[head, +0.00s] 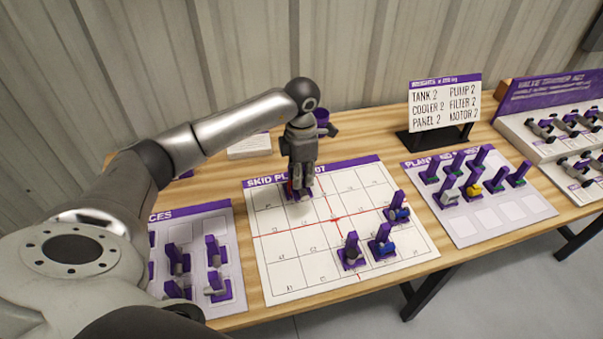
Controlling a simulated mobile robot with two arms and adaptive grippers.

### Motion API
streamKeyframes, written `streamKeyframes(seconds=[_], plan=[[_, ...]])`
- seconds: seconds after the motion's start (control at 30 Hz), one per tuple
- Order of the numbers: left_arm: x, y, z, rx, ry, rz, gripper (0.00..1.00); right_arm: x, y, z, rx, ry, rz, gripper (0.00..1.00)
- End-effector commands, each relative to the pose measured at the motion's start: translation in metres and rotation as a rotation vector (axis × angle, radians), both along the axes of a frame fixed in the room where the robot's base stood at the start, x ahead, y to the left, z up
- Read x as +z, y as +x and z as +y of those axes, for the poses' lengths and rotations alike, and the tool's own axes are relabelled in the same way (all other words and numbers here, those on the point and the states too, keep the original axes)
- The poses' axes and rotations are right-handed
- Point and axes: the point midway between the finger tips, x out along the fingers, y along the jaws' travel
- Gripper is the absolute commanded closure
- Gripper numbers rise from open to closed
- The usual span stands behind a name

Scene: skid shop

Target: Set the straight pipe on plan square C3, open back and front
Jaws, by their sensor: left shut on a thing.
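My left gripper (301,184) points down over the back row of the white skid plan board (283,262). It is shut on a small purple-based piece (290,194), taken to be the straight pipe. The fingers hide most of this piece, so its openings' direction and whether it touches the board cannot be told. The printed square labels are too small to read surely, so I cannot pick out C3. Three purple-based pieces stand on the board's right and front part: one at the right (398,208), one in front of it (382,243), and one further left (351,251).
A pieces sheet (238,285) with several purple-and-grey pieces lies left of the board. Another sheet (515,217) with several pieces lies right. The board's left front squares are clear.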

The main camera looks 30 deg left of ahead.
Motion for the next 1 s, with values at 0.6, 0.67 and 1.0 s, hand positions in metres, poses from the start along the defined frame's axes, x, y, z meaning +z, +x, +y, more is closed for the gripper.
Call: streamKeyframes(seconds=[0.6,0.67,1.0], plan=[[-0.034,0.0,0.001,0.0,0.001,0.001,1.0,-0.027,-0.001,0.0,0.0,0.001,0.001,0.6],[-0.037,0.0,0.001,0.0,0.001,0.001,1.0,-0.029,-0.001,0.0,0.0,0.001,0.001,0.6],[-0.046,0.0,0.001,0.0,0.0,0.0,1.0,-0.036,-0.001,0.002,0.0,0.002,0.001,0.6]])
